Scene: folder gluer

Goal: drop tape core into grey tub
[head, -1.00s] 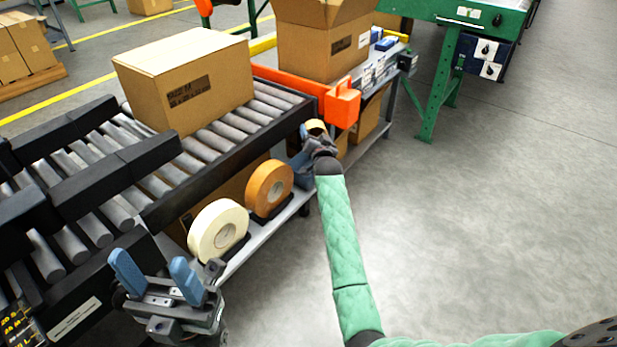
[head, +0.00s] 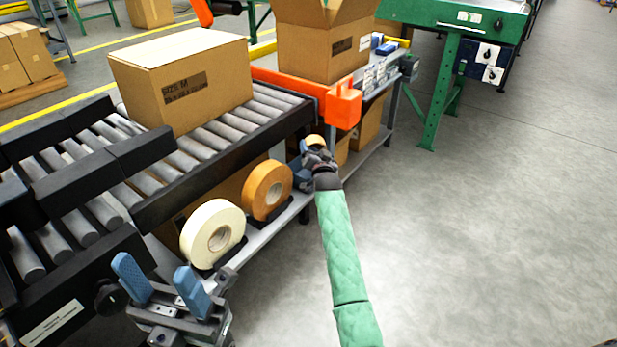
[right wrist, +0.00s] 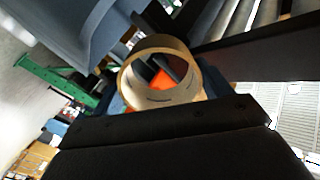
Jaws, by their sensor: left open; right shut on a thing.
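The tape core (head: 316,140) is a small tan cardboard ring at the conveyor's near right end. My right gripper (head: 312,150) is shut on it. In the right wrist view the tape core (right wrist: 160,75) shows its hollow middle, with orange visible through it. A blue-grey piece with a lip-like edge (right wrist: 75,30) is close beside the core at upper left; I cannot tell for sure whether it is the grey tub. No tub is clearly seen in the head view. My left gripper (head: 165,290) is open and empty at the lower left, in front of the cream roll.
A cream tape roll (head: 212,233) and an orange tape roll (head: 267,190) stand on the shelf under the roller conveyor (head: 220,135). A closed carton (head: 185,80) sits on the rollers. An orange guard (head: 342,105) is just beyond my right gripper. The floor at right is clear.

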